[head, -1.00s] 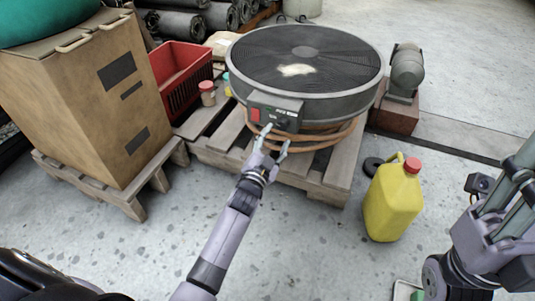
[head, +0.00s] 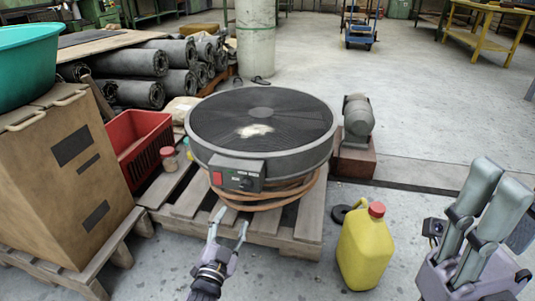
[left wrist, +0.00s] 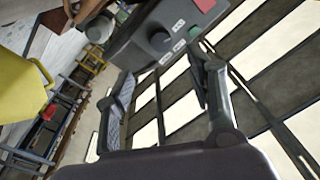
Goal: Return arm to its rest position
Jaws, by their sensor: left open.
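My left gripper (head: 230,221) is open and empty, low in front of the round grey fan-like machine (head: 262,128), below its control box (head: 237,172). In the left wrist view, my left gripper (left wrist: 160,98) shows its two fingers spread apart with nothing between them. The control box (left wrist: 160,30), with a knob and a red switch, is beyond the fingertips there.
The machine sits on a wooden pallet (head: 180,200). A yellow jug (head: 364,250) stands right of my left gripper, a motor (head: 357,118) behind it. A large cardboard box (head: 62,185) and a red crate (head: 140,150) are left. Open floor (head: 420,110) lies behind right.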

